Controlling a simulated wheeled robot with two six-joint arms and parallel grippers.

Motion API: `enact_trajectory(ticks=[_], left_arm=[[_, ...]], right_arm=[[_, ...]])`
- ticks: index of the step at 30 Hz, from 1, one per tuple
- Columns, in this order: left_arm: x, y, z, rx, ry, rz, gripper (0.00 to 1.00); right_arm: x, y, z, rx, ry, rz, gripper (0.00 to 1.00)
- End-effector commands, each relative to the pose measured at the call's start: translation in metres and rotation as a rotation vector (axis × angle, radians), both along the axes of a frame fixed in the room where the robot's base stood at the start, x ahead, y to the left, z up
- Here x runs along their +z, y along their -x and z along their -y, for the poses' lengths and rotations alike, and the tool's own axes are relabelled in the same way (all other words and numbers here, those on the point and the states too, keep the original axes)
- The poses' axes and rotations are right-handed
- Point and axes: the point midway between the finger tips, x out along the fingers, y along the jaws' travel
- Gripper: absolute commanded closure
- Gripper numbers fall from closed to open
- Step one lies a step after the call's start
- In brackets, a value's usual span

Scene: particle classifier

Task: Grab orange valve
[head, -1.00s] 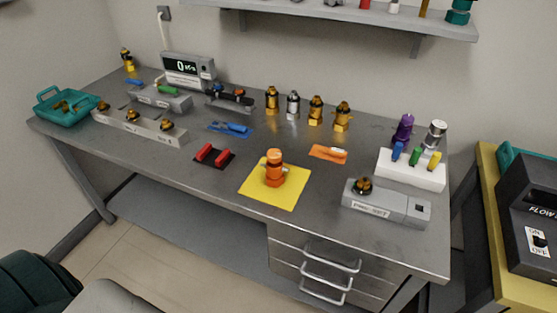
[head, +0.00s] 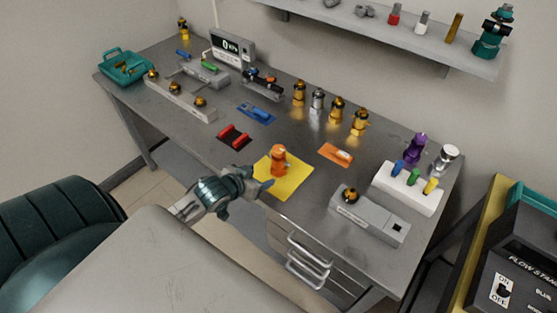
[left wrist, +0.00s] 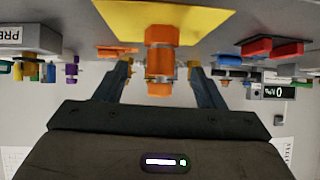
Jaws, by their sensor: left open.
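The orange valve (head: 279,160) stands upright on a yellow mat (head: 285,188) near the front edge of the table. My left gripper (head: 258,180) is in front of it at the mat's near-left edge, with its fingers pointing at the valve. In the left wrist view the orange valve (left wrist: 159,62) appears upside down, centred between the two spread fingers of my left gripper (left wrist: 160,75). The gripper is open and holds nothing; I cannot tell whether the fingertips reach past the valve. My right gripper is not in view.
A red piece (head: 234,136) lies left of the mat and an orange tool (head: 337,154) right of it. A grey block (head: 368,215) and a white rack (head: 408,188) stand to the right. Several brass valves (head: 337,108) line the back. A teal basket (head: 126,67) is far left.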

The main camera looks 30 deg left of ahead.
Motion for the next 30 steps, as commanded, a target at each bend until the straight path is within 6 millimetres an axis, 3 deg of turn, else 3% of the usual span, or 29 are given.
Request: enact_trajectory(ticks=[3, 7, 15, 20, 30], left_arm=[[0.03, -0.018, -0.008, -0.023, 0.021, 0.083, 0.37], [0.041, -0.031, -0.01, -0.03, 0.041, 0.125, 0.37], [0.026, -0.067, -0.007, -0.031, 0.045, 0.131, 0.37], [0.02, -0.077, -0.006, -0.033, 0.043, 0.129, 0.37], [0.008, -0.116, 0.0, -0.032, 0.044, 0.129, 0.37]], right_arm=[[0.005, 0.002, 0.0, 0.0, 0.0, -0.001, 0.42], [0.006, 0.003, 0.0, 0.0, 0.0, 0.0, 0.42], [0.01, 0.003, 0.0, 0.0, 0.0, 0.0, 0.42], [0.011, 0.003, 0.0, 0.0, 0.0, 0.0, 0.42], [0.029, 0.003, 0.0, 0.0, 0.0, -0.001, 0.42]])
